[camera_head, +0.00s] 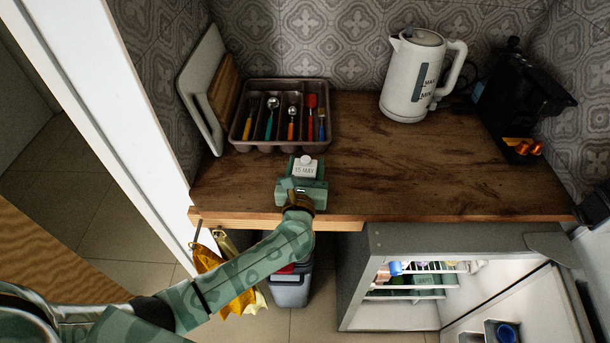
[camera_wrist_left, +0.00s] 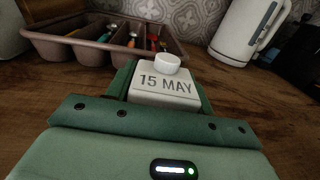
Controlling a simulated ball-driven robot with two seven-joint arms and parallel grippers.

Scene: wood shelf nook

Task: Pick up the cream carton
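The cream carton (camera_head: 305,170) stands upright near the front edge of the wooden counter, below the cutlery tray. Its white top with a round cap and the print "15 MAY" also shows in the left wrist view (camera_wrist_left: 163,87). My green left gripper (camera_head: 306,178) reaches in from the front, one finger on each side of the carton. The fingers lie close against its sides with no clear gap, so the gripper looks shut on it. The carton's lower part is hidden behind the gripper body. I cannot tell whether its base touches the counter. My right gripper is not in view.
A brown cutlery tray (camera_head: 240,135) with several utensils sits just behind the carton. Cutting boards (camera_head: 203,92) lean at left. A white kettle (camera_head: 408,80) and a black coffee machine (camera_head: 513,95) stand at right. The counter's (camera_head: 400,165) middle is clear. An open fridge (camera_head: 375,245) is below.

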